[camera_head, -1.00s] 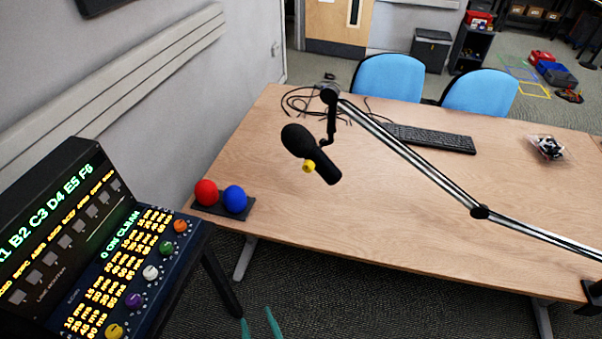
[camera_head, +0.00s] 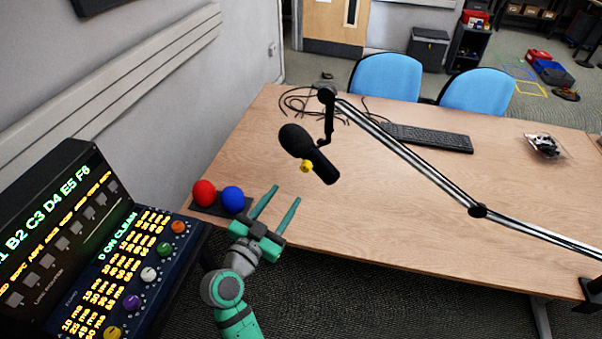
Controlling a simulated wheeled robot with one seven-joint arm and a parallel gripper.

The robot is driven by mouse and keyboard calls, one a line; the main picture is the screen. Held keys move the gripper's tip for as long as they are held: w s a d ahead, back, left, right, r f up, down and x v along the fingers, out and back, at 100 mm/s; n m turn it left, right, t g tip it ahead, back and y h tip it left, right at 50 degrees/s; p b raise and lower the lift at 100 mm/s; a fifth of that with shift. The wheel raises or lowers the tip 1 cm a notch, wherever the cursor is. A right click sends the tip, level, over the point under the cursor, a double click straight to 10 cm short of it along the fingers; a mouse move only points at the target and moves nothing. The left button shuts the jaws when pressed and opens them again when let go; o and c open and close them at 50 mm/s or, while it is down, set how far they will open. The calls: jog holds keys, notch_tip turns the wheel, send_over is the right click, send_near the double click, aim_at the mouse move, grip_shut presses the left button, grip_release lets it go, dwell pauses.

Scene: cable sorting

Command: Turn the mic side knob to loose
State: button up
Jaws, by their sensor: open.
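The black microphone (camera_head: 310,155) hangs tilted from its boom arm (camera_head: 415,158) above the table. Its yellow side knob (camera_head: 306,167) sits on the lower left of the mic body and faces me. My green gripper (camera_head: 279,205) is open and empty, with its two fingers apart and pointing up and right. It is below and left of the microphone, by the table's near left edge, and apart from the knob. The knob is too small to tell how it is turned.
Red (camera_head: 204,192) and blue (camera_head: 233,199) balls sit on a dark base left of my gripper. A control panel (camera_head: 90,255) with coloured knobs stands at the lower left. Cables and a keyboard (camera_head: 428,138) lie farther back on the table (camera_head: 400,220). The table's middle is clear.

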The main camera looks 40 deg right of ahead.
aim_at(304, 169)
jog(key=x, duration=1.1)
jog(key=shift+s+r, duration=0.1)
jog(key=shift+r, duration=0.05)
jog(key=c, duration=1)
